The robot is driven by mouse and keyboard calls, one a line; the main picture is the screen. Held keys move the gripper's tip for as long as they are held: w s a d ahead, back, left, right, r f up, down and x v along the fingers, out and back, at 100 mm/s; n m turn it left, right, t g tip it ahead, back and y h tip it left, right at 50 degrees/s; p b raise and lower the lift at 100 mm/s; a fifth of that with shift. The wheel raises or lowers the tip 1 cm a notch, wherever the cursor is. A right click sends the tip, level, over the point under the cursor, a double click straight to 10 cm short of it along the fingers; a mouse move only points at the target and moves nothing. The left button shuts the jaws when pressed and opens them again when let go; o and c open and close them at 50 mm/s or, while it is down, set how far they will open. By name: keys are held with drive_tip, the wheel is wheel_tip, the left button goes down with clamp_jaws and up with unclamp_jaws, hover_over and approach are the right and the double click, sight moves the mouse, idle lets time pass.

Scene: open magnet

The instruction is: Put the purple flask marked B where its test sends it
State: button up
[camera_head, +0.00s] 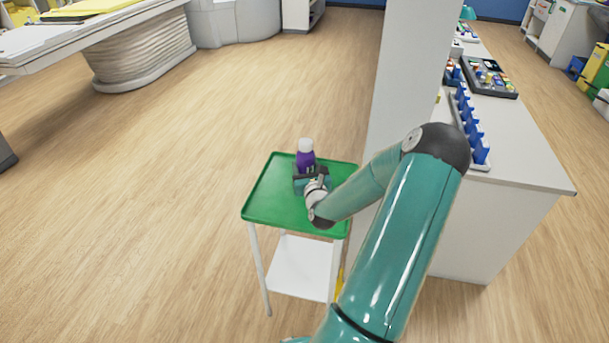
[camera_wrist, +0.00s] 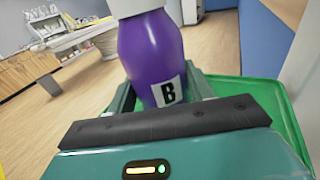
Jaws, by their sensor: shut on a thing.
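The purple flask (camera_head: 306,158) has a white cap and is upright over the green tray top of a small stand. In the wrist view the flask (camera_wrist: 152,50) shows a white label with a black B. My gripper (camera_head: 310,172) is shut on the flask, with a finger on each side of its lower body; it also shows in the wrist view (camera_wrist: 160,95). The flask's base is hidden, so I cannot tell whether it touches the tray.
The green tray (camera_head: 262,199) has a raised rim and white legs. A white counter (camera_head: 525,150) on the right bears a blue rack (camera_head: 470,125) and a dark tray of small items (camera_head: 488,78). A white pillar (camera_head: 405,70) stands between. The wooden floor on the left is clear.

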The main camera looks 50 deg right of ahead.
drive_tip(key=shift+w+a+f, duration=0.1)
drive_tip(key=shift+w+f, duration=0.05)
drive_tip(key=shift+f, duration=0.75)
drive_tip(key=shift+w+f, duration=0.15)
drive_tip(key=shift+f, duration=0.75)
drive_tip(key=shift+f, duration=0.15)
drive_tip(key=o, duration=1.1)
